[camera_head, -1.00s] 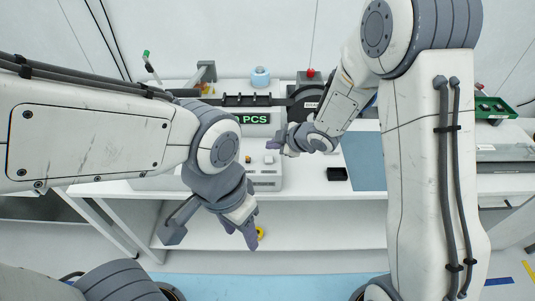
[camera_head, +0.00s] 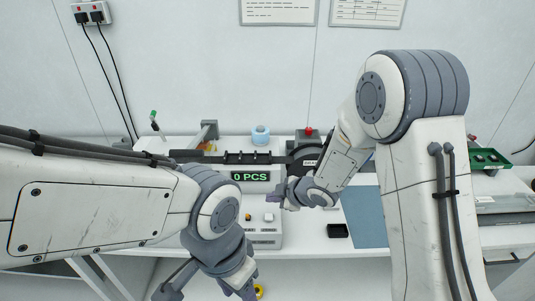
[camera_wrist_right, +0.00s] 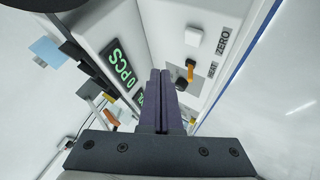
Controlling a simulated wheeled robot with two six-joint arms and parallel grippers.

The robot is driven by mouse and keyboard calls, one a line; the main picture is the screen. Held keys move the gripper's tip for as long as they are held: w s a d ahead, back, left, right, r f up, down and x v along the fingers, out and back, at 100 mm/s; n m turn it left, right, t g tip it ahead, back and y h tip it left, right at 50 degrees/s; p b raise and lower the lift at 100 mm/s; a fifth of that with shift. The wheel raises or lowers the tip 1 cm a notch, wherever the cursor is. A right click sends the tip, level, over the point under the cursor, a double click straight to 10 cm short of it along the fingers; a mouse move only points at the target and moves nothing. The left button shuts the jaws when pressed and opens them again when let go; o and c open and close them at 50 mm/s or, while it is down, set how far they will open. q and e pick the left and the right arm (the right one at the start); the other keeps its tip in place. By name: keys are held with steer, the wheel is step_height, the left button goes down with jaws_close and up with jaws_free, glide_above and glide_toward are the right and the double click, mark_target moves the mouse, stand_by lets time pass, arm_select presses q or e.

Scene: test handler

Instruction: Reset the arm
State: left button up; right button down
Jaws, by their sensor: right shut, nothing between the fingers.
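My right arm comes in from the right in the head view, bent at the elbow. Its gripper (camera_head: 282,193) hangs in front of the test handler near the "0 PCS" display (camera_head: 251,176). In the right wrist view the dark fingers (camera_wrist_right: 160,85) lie together with nothing between them, and the green display (camera_wrist_right: 121,67) shows to their left. My left arm comes in from the left. Its gripper (camera_head: 244,284) points down at the bottom edge of the head view, partly cut off, so its opening is unclear.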

steer(key=s+d+r+m+g+h+b, duration=0.1)
steer(key=s+r+m+g+h, duration=0.1)
steer(key=s, duration=1.3)
steer(key=s+d+r+m+g+h, duration=0.2)
steer(key=s+r+m, duration=0.4)
steer(key=s, duration=1)
steer(key=m+g+h, duration=0.1)
steer(key=m+g, duration=0.1)
steer(key=shift+s+r+g+b, duration=0.15)
steer(key=shift+r+g+b, duration=0.2)
steer(key=shift+r+g, duration=0.05)
steer(key=shift+d, duration=0.1)
